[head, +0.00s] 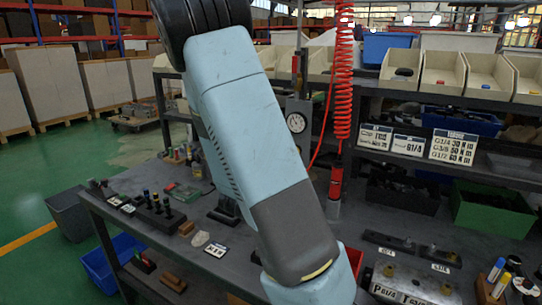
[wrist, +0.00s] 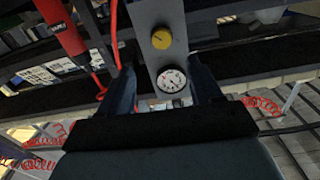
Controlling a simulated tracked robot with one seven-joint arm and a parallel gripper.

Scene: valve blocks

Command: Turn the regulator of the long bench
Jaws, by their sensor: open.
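The regulator shows in the wrist view as a round yellow knob (wrist: 161,39) on a grey upright plate (wrist: 145,17). A round white-faced gauge (wrist: 171,79) sits on the same plate, on the gripper's side of the knob. My gripper (wrist: 161,66) is open, with its dark fingers either side of the gauge in the picture. Nothing is held, and the knob appears beyond the fingertips. In the head view the gauge (head: 296,122) shows on its plate behind the bench, just right of my arm. My gripper is out of sight there, and I cannot make out the yellow knob.
A red coiled hose (head: 343,70) hangs right of the gauge, ending in a red tool (head: 336,180). It also shows in the wrist view (wrist: 62,25). Shelves with cream bins (head: 443,72) stand right. Valve blocks (head: 413,283) and a green crate (head: 494,208) occupy the bench's right side.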

